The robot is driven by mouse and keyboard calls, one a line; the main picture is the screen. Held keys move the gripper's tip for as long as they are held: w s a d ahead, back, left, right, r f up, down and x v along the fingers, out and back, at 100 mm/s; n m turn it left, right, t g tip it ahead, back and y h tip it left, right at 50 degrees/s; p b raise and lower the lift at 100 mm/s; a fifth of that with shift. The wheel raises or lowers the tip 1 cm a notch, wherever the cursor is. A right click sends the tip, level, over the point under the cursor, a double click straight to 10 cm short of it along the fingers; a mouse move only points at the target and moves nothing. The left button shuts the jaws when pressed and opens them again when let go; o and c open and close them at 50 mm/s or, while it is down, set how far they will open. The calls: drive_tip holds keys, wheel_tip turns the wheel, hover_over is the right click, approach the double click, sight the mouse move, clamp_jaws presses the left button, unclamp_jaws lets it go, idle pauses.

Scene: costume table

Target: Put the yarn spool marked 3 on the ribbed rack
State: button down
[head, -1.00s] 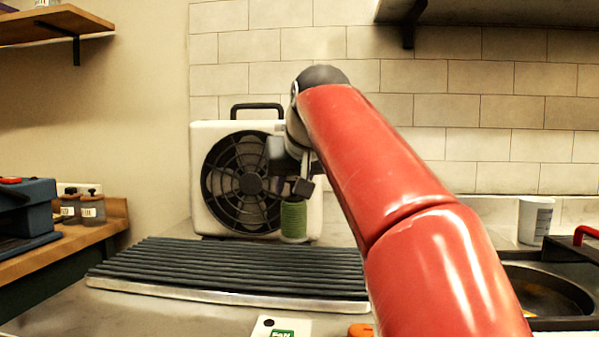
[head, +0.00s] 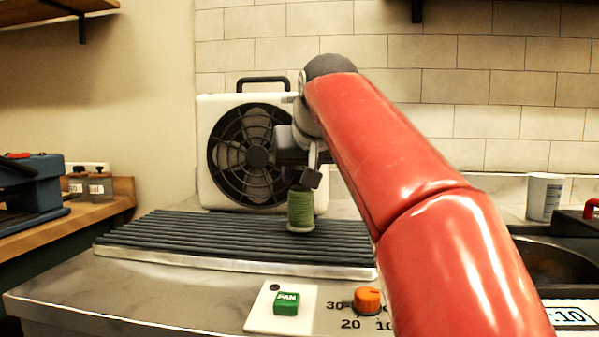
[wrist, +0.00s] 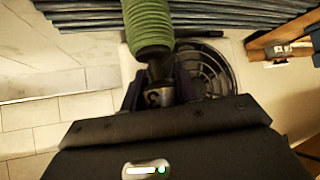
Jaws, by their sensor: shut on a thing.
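A green yarn spool (head: 301,209) is in my gripper (head: 304,178), which is shut on its upper end. The spool hangs upright over the right part of the dark ribbed rack (head: 190,235). I cannot tell whether its base touches the ribs. In the wrist view the green spool (wrist: 148,25) extends from my gripper (wrist: 158,92), with the ribbed rack (wrist: 90,15) beyond it. A mark like a 3 shows near the jaws in the wrist view.
A white box fan (head: 255,150) stands behind the rack. A panel with a green FAN button (head: 286,303) and an orange knob (head: 368,300) lies in front. A white cup (head: 543,197) and a dark pan (head: 555,262) are at the right.

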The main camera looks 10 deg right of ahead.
drive_tip(key=shift+f+b, duration=0.4)
drive_tip(key=shift+f, duration=0.1)
drive_tip(key=c, duration=1)
unclamp_jaws()
